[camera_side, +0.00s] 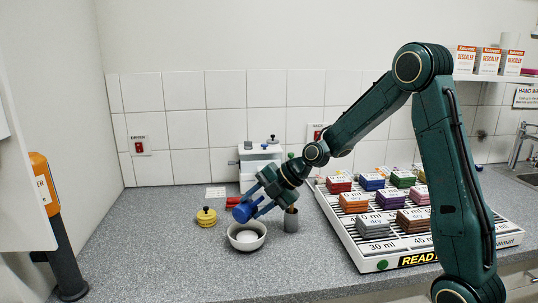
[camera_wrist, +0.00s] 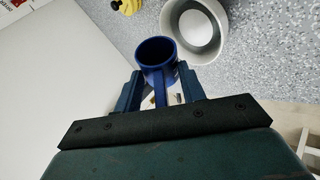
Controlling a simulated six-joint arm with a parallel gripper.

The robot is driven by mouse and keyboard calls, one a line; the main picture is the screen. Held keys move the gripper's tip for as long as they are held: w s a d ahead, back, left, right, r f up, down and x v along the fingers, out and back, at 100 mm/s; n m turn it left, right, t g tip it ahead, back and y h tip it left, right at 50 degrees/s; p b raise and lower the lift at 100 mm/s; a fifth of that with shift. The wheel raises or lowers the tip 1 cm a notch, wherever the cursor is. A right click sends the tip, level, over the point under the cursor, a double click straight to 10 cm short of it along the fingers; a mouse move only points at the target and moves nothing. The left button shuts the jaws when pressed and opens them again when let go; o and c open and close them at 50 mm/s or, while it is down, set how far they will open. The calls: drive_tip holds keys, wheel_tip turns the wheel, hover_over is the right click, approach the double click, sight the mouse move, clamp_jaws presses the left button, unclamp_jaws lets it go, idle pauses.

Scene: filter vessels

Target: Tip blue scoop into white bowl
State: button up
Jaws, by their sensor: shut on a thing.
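The blue scoop (camera_side: 244,211) is a small round cup with a handle. My gripper (camera_side: 264,200) is shut on its handle and holds it tilted above the left rim of the white bowl (camera_side: 259,240). In the wrist view the scoop's cup (camera_wrist: 156,52) shows its open mouth, and its handle lies between my gripper's fingers (camera_wrist: 160,92). The inside that shows looks empty, though its bottom is dark. The bowl (camera_wrist: 214,52) is just beside the scoop in that view and holds a white heap (camera_wrist: 196,28).
A yellow ribbed object (camera_side: 206,215) stands left behind the bowl. A grey cup (camera_side: 291,220) with something brown stands right of it. A white machine (camera_side: 258,162) is behind. A large tray (camera_side: 375,262) with coloured stacks fills the right.

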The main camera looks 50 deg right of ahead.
drive_tip(key=shift+r, duration=0.1)
drive_tip(key=shift+a+r+n+h, duration=0.1)
drive_tip(key=shift+r+n+h, duration=0.2)
drive_tip(key=shift+h, duration=0.35)
drive_tip(key=shift+r+n+h, duration=0.2)
drive_tip(key=shift+n+h, duration=0.1)
drive_tip(key=shift+h, duration=0.35)
drive_tip(key=shift+r+n+h, duration=0.35)
drive_tip(key=shift+n+h, duration=0.15)
drive_tip(key=shift+h, duration=0.6)
drive_tip(key=shift+r+n+t+h, duration=0.15)
drive_tip(key=shift+r+n+h, duration=0.15)
drive_tip(key=shift+h, duration=0.25)
drive_tip(key=shift+r+n+t+h, duration=0.15)
drive_tip(key=shift+n+h, duration=0.15)
drive_tip(key=shift+h, duration=0.25)
drive_tip(key=shift+r+n+h, duration=0.45)
drive_tip(key=shift+n+h, duration=0.05)
drive_tip(key=shift+h, duration=0.7)
